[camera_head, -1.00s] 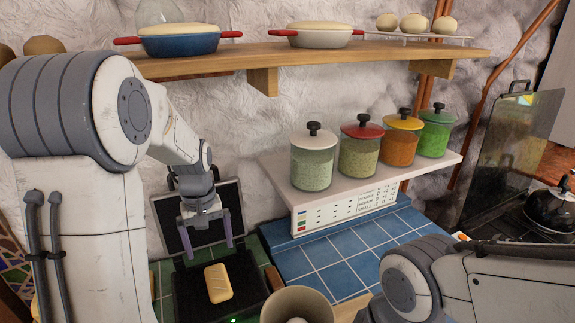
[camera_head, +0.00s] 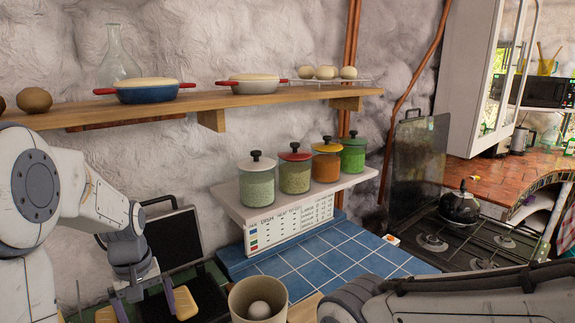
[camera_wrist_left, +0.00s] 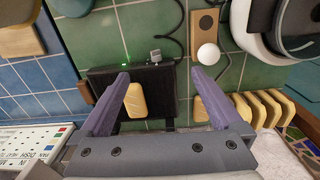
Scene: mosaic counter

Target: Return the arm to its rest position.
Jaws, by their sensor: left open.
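My left arm comes in from the left in the head view, bent, with its gripper (camera_head: 147,308) low beside the open black grill (camera_head: 172,240). The purple fingers are spread with nothing between them. In the left wrist view the gripper (camera_wrist_left: 161,73) is open above the grill (camera_wrist_left: 102,82). A tan bread slice (camera_wrist_left: 134,100) lies on the grill close to one finger, and it also shows in the head view (camera_head: 183,302). Part of my right arm (camera_head: 460,300) crosses the bottom right; its gripper is out of frame.
A beige cup (camera_head: 240,308) holding an egg (camera_head: 259,310) stands right of the grill. Lidded jars (camera_head: 257,186) stand on a white ledge; pans sit on the wooden shelf (camera_head: 150,112) above. Several bread slices (camera_wrist_left: 266,108) stand in a row. Blue tiles (camera_head: 340,245) look clear.

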